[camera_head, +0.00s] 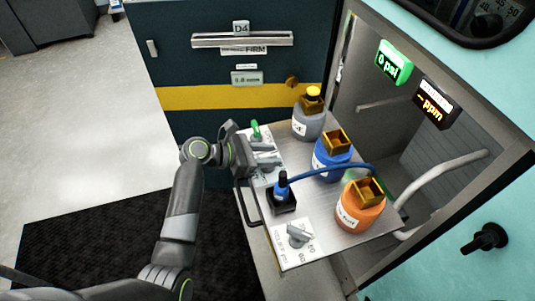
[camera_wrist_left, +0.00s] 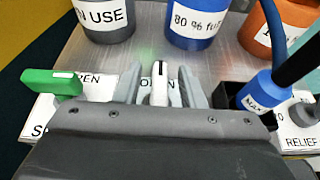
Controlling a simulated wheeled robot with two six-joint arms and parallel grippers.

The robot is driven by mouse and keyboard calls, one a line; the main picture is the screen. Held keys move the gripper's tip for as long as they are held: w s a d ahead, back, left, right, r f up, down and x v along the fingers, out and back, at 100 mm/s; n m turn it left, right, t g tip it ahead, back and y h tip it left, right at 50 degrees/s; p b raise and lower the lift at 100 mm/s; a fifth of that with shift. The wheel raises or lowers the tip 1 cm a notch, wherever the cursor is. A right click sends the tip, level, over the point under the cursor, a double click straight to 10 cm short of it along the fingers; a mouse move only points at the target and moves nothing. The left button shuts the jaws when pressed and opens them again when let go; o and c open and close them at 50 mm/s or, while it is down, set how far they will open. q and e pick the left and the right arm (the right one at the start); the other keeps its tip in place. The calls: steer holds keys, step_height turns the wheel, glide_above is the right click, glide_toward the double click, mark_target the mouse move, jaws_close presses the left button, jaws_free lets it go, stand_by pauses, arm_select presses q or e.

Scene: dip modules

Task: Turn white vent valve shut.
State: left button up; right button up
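The white vent valve handle (camera_wrist_left: 160,84) stands between the two fingers of my left gripper (camera_wrist_left: 161,88) in the left wrist view. A gap shows on each side of the handle, so the gripper is open around it. In the head view my left gripper (camera_head: 266,156) is over the label strip at the panel's left edge, and I cannot make out the white handle there. My right gripper is in neither view.
A green valve handle (camera_head: 256,130) is beside the gripper. A blue connector (camera_head: 282,184) with a hose stands nearby. A grey relief knob (camera_head: 298,235) is at the front. Grey (camera_head: 308,124), blue (camera_head: 331,159) and orange (camera_head: 360,207) bottles stand on the metal shelf (camera_head: 325,238).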

arm_select(q)
steer(key=c, duration=0.7)
jaws_close()
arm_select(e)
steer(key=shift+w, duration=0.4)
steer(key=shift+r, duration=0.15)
arm_select(q)
steer(key=shift+r+m+g+p, duration=0.15)
steer(key=shift+m+g+p, duration=0.65)
steer(key=shift+g, duration=0.1)
steer(key=m+g, duration=0.2)
steer(key=shift+w+g+h+p, duration=0.1)
steer(key=shift+g+h+p, duration=0.2)
steer(key=shift+p, duration=0.1)
steer(key=m+g, duration=0.2)
steer(key=shift+f+m+g, duration=0.2)
steer(key=shift+m+g, duration=0.1)
steer(key=shift+g, duration=0.1)
steer(key=shift+m+g+y+b, duration=0.4)
steer(key=shift+m+g, duration=0.3)
steer(key=shift+g, duration=0.1)
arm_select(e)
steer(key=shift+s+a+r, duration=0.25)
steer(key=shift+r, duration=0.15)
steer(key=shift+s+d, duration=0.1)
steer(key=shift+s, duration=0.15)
